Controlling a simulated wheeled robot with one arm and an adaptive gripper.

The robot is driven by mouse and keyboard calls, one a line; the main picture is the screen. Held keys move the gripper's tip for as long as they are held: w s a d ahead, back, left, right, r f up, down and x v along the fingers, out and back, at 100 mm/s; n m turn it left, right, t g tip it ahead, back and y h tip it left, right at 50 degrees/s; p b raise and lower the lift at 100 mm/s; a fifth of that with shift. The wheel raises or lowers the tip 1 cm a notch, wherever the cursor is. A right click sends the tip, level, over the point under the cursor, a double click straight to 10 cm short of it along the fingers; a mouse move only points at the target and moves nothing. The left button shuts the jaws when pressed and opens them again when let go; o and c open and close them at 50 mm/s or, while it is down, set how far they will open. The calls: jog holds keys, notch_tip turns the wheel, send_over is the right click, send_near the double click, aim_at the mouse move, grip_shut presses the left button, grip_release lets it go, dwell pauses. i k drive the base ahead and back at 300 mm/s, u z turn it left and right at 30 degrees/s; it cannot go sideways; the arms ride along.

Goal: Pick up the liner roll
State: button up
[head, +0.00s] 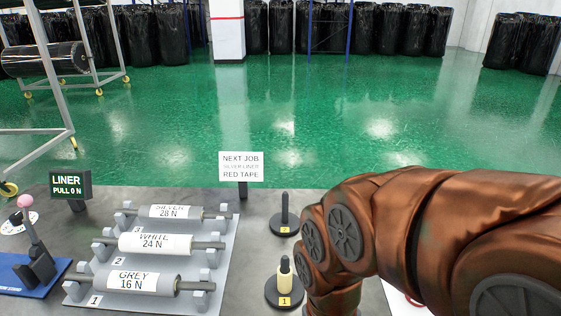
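Three liner rolls lie across a light grey rack (218,262) on the table. The silver roll, labelled SILVER 28 N (172,212), is at the back in place 3. The white roll, labelled WHITE 24 N (155,243), is in the middle in place 2. Each has rod ends resting on grey supports. My arm covers the right side; my gripper is out of view.
Two black posts stand right of the rack; the front one (285,282) carries a cream roll, the back one (285,215) looks bare. A LINER PULL 0 N display (70,185) and a pink-knobbed lever (34,245) on a blue base are left. Green floor lies beyond.

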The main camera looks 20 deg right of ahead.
aim_at(154, 213)
jog(key=u, duration=2.6)
jog(key=i, duration=1.7)
jog(key=z, duration=3.45)
jog(key=i, duration=0.5)
jog(key=u, duration=0.05)
